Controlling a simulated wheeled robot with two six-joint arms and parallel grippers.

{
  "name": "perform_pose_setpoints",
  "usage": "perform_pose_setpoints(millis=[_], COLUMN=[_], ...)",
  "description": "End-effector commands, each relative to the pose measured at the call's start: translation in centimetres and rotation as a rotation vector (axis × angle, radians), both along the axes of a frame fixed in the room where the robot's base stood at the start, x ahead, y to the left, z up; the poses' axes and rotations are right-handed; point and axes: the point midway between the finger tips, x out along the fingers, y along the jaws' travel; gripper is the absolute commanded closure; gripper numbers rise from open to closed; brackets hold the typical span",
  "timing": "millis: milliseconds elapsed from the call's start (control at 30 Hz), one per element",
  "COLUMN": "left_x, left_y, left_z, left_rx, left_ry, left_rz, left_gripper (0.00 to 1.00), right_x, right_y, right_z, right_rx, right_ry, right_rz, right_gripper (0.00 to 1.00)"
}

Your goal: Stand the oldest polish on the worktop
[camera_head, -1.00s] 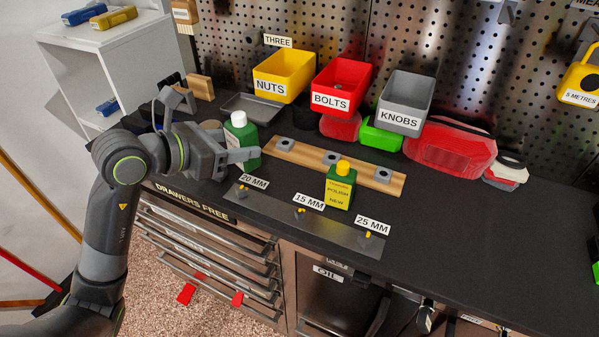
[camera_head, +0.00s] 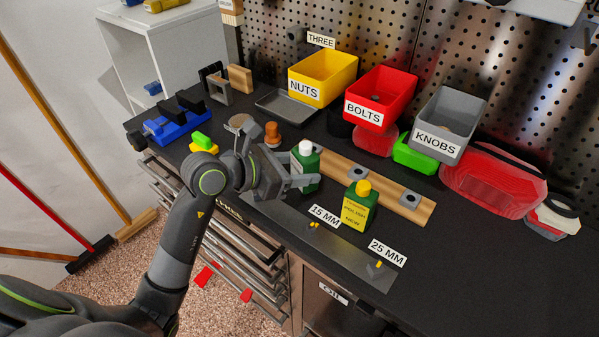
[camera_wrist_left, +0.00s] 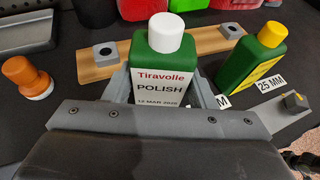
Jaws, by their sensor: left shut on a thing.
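A green polish bottle with a white cap (camera_head: 306,160) is held upright in my left gripper (camera_head: 302,182), whose fingers are shut on its sides. In the left wrist view the bottle (camera_wrist_left: 160,76) has a white label reading "Tiravolle POLISH" with a date line of March 2020. I cannot tell whether its base touches the black worktop (camera_head: 450,260). A second green bottle with a yellow cap and yellow label (camera_head: 359,207), marked polish and "NEW", stands to its right. It also shows in the left wrist view (camera_wrist_left: 250,62). My right gripper is not in view.
A wooden strip with grey blocks (camera_head: 425,207) lies behind the bottles. A metal strip labelled 15 MM and 25 MM (camera_head: 345,258) lies in front. Yellow, red and grey bins (camera_head: 452,115) line the back. An orange-brown knobbed object (camera_head: 272,133) stands left of the held bottle.

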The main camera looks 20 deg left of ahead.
Motion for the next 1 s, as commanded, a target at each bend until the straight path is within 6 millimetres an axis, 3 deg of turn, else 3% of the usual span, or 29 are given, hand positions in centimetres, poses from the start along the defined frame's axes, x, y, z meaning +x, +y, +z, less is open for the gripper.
perform_pose_setpoints(millis=[133, 500, 533, 667, 1000], left_x=[0.0, 0.0, 0.0, 0.0, 0.0], left_y=[0.0, 0.0, 0.0, 0.0, 0.0], left_z=[-1.5, -2.0, -1.9, -1.9, -1.6], left_rx=[-0.002, -0.001, 0.000, 0.001, 0.001], left_ry=[-0.001, -0.003, -0.001, -0.001, -0.001], left_rz=[0.000, -0.001, 0.000, 0.000, 0.001], left_gripper=[0.79, 0.79, 0.45, 0.28, 0.28], right_x=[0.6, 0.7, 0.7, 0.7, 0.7], right_y=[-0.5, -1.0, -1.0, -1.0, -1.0], right_z=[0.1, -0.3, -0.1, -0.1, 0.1], right_rx=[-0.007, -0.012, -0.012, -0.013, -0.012], right_ry=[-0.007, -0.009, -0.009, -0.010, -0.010], right_rz=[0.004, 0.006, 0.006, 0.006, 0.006], right_gripper=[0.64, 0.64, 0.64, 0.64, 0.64])
